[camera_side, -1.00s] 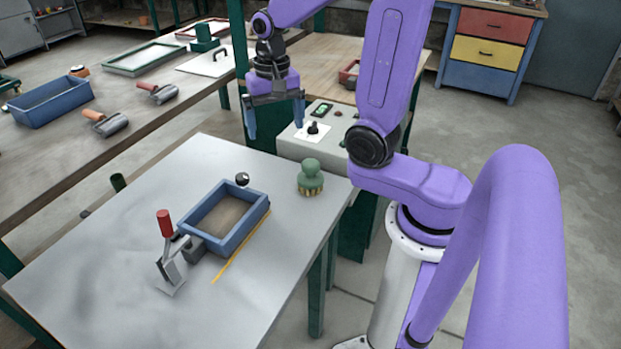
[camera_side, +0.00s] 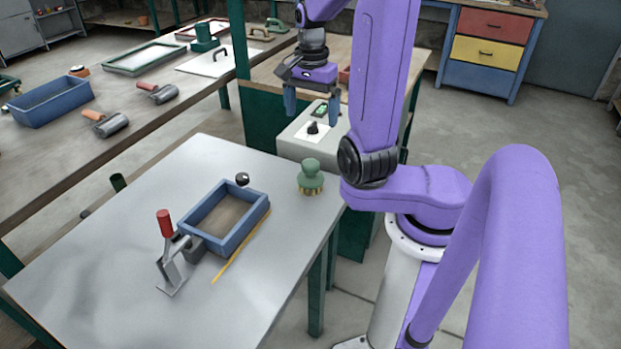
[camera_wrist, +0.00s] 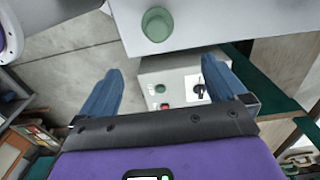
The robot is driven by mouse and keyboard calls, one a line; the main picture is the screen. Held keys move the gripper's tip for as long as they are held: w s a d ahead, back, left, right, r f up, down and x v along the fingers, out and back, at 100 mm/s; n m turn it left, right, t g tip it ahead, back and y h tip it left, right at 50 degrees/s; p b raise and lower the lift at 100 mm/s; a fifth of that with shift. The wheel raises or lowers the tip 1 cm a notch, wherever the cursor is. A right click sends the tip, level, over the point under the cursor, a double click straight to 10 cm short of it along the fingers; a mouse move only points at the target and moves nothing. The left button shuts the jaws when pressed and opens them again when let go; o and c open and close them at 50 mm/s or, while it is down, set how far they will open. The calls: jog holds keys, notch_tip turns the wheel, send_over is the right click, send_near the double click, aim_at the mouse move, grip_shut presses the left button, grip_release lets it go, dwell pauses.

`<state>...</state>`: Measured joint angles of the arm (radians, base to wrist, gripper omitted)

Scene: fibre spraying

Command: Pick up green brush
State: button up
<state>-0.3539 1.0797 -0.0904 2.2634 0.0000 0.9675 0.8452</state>
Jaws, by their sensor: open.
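The green brush (camera_side: 311,176) stands upright on the grey metal table near its right back corner, knob up and tan bristles down. From above, its round green top shows in the wrist view (camera_wrist: 157,24), near the table edge and beyond my fingertips. My gripper (camera_side: 312,110) is open and empty, with blue fingers pointing down. It hangs above and behind the brush, over the control box. In the wrist view the two fingers (camera_wrist: 162,72) are spread wide with nothing between them but the box below.
A grey control box (camera_side: 296,143) with a black knob stands behind the table. On the table (camera_side: 110,250) are a blue frame (camera_side: 236,238), a red-handled clamp (camera_side: 167,226), a small black ball (camera_side: 242,179) and a yellow strip (camera_side: 240,247). The table around the brush is clear.

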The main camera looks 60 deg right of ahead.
aim_at(311, 163)
notch_tip(311, 163, down, 12)
jog(key=shift+a+r, duration=0.1)
jog(key=shift+s+a+f, duration=0.1)
jog(key=shift+a+f, duration=0.15)
jog(key=shift+f, duration=0.7)
jog(key=shift+s+a+f, duration=0.1)
jog(key=shift+a+f, duration=0.1)
jog(key=shift+f, duration=1.55)
jog(key=c, duration=1.2)
